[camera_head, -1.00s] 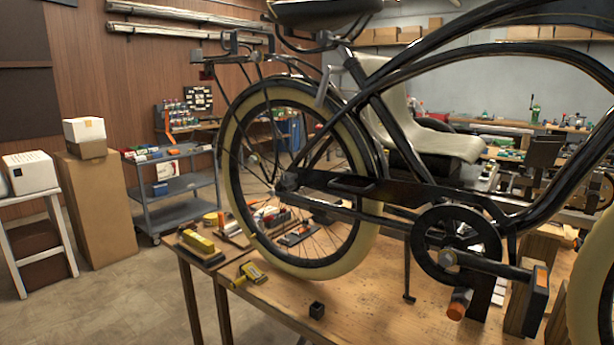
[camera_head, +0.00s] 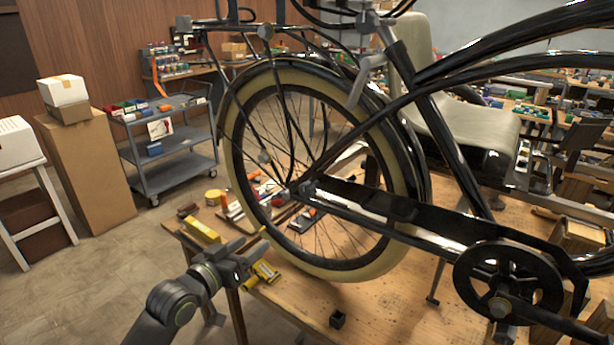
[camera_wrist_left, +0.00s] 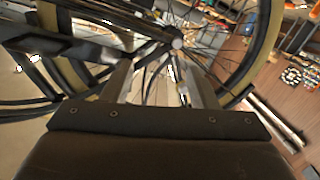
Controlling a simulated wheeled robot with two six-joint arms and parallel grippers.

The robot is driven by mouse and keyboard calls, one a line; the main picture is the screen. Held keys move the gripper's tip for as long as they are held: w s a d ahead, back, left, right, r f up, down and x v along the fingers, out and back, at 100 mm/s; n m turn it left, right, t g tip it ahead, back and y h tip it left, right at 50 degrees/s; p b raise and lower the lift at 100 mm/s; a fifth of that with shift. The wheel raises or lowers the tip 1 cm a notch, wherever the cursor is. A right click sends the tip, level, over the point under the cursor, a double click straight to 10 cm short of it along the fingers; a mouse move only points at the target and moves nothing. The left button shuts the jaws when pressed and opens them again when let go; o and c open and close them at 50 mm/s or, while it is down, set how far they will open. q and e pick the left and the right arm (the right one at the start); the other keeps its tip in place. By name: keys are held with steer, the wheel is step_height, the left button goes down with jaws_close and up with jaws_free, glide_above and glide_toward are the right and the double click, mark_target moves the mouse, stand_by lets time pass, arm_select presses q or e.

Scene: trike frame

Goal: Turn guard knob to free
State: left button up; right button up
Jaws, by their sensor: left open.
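The black trike frame stands over the workbench, with its cream-tyred rear wheel (camera_head: 235,150) facing me. A long black chain guard (camera_head: 400,212) runs from the rear hub (camera_head: 307,188) to the crank (camera_head: 500,290). I cannot tell which part is the guard knob; a round metal end (camera_wrist_left: 177,43) shows beyond the fingers in the left wrist view. My left gripper (camera_head: 258,254) is at the lower left of the wheel, apart from the guard. Its two fingers (camera_wrist_left: 158,85) are open, with nothing clearly held between them. My right gripper is not in view.
A grey cart (camera_head: 165,175) and a tall cardboard box (camera_head: 85,175) stand behind at the left. The bench front is mostly clear.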

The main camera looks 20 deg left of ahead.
mark_target(304, 192)
arm_select(q)
steer(key=s+d+r+m+h, duration=0.1)
steer(key=d+r+h, duration=0.15)
steer(key=r, duration=0.55)
steer(key=shift+t+y, duration=0.35)
steer(key=shift+t, duration=0.05)
steer(key=p+x, duration=0.1)
steer(key=x, duration=0.4)
steer(key=p+x, duration=0.1)
steer(key=x, duration=0.5)
steer(key=f+p+x, duration=0.1)
steer(key=p+x, duration=0.1)
steer(key=x, duration=0.4)
steer(key=shift+s+d, duration=0.15)
steer(key=shift+d, duration=0.05)
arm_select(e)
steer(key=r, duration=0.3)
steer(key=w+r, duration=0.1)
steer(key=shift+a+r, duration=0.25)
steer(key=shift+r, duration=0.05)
